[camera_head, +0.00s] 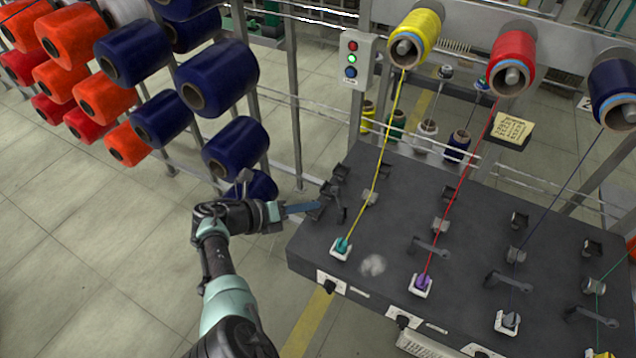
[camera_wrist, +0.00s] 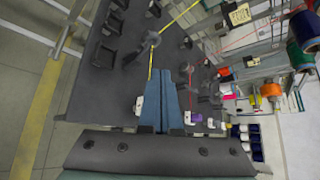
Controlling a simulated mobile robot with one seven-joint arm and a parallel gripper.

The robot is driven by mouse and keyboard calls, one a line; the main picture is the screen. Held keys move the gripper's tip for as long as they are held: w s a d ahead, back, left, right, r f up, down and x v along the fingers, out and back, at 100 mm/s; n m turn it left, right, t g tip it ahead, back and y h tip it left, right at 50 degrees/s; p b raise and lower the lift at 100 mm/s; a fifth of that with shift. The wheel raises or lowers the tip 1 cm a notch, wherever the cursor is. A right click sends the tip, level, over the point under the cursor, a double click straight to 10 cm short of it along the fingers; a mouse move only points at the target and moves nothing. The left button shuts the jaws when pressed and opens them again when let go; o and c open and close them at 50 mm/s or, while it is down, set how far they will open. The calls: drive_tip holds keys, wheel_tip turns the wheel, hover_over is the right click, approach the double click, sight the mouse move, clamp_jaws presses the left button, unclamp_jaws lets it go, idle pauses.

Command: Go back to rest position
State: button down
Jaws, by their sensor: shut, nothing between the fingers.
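My gripper (camera_head: 301,207) reaches in from the lower left in the head view, with its blue fingers over the left edge of the dark winding table (camera_head: 325,251). In the wrist view the gripper's blue fingers (camera_wrist: 167,92) are together with nothing between them. The yellow thread (camera_head: 384,147) runs from the yellow bobbin (camera_head: 415,37) down to a teal-tipped holder (camera_head: 341,246), to the right of the gripper. I cannot tell whether the fingertips touch the dark bracket beside them.
A rack of orange spools (camera_head: 71,77) and blue spools (camera_head: 220,77) stands behind and left of my arm. A control box (camera_head: 356,60) with lights sits on a post. Red bobbin (camera_head: 512,62) and blue bobbin (camera_head: 612,92) hang above the table. The floor at left is clear.

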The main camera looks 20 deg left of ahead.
drive_tip(key=w+a+r+m+y, duration=0.5)
drive_tip(key=a+r+m+y, duration=0.15)
drive_tip(key=r+m, duration=0.4)
drive_tip(key=w+d+r+m+t+y+b, duration=0.1)
drive_tip(key=d+r+m+t+y, duration=0.1)
drive_tip(key=r+m, duration=0.6)
drive_tip(key=w+d+r+m+t+y+b, duration=0.1)
drive_tip(key=d+r+m+t+y, duration=0.15)
drive_tip(key=r, duration=0.95)
drive_tip(key=s+d+r+m+t+h, duration=0.1)
drive_tip(key=s+d+r+m+t, duration=0.3)
drive_tip(key=d+r, duration=0.45)
drive_tip(key=s+d+r+m+t, duration=0.35)
drive_tip(key=d+r+m, duration=0.3)
drive_tip(key=r, duration=0.45)
drive_tip(key=s+d+r+m+t+h, duration=0.1)
drive_tip(key=s+d+r+m+t, duration=0.1)
drive_tip(key=s+d+r+m, duration=0.2)
drive_tip(key=s+d+r+m+t+h, duration=0.2)
drive_tip(key=s+d+r+m, duration=0.2)
drive_tip(key=s, duration=0.7)
wheel_tip(320, 180, up, 3)
drive_tip(key=shift+s+d+r+t, duration=0.1)
drive_tip(key=shift+s+d+t, duration=0.15)
drive_tip(key=shift+d, duration=0.7)
